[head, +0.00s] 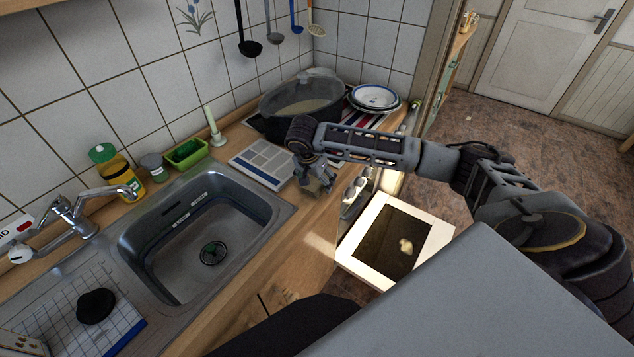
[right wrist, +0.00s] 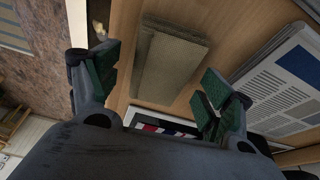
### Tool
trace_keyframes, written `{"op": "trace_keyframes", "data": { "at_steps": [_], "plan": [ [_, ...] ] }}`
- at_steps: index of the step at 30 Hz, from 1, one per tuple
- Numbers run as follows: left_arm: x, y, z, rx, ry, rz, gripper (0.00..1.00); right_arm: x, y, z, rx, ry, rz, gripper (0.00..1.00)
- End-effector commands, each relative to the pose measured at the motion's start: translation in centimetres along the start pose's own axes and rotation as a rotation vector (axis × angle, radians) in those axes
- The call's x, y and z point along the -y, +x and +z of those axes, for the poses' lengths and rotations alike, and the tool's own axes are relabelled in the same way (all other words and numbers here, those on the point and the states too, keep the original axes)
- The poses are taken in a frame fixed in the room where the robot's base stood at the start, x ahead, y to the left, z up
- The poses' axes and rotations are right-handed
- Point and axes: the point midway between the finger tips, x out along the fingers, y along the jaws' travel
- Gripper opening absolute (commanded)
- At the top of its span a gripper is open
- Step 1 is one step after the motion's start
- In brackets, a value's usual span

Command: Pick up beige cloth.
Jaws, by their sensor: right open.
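The beige cloth (right wrist: 172,62) lies folded flat on the wooden counter in the right wrist view. In the head view I cannot make it out; my right gripper and arm cover that part of the counter. My right gripper (head: 316,184) is over the counter to the right of the sink. It is open and empty, and in the right wrist view its green-padded fingers (right wrist: 158,84) stand apart on either side of the cloth's near part. I see no contact with the cloth. My left gripper is not in view.
A printed paper (head: 262,163) lies left of the gripper. A lidded pan (head: 301,104) and stacked plates (head: 375,98) stand behind it. The sink (head: 200,240) is to the left. Below the counter's right edge is an open white-framed appliance door (head: 440,232).

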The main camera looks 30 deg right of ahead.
Motion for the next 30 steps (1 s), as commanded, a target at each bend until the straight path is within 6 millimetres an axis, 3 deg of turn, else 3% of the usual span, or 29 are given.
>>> {"op": "trace_keyframes", "data": {
  "at_steps": [16, 27, 30],
  "plan": [
    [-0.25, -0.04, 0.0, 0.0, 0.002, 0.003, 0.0, -0.01, 0.45, 0.0, 0.0, 0.0, 0.0, 0.8],
    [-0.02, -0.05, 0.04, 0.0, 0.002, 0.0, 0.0, -0.01, 0.44, 0.0, 0.0, 0.0, 0.0, 0.35],
    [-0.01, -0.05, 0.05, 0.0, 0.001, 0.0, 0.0, -0.01, 0.43, -0.01, 0.0, 0.001, 0.0, 0.35]
  ]
}}
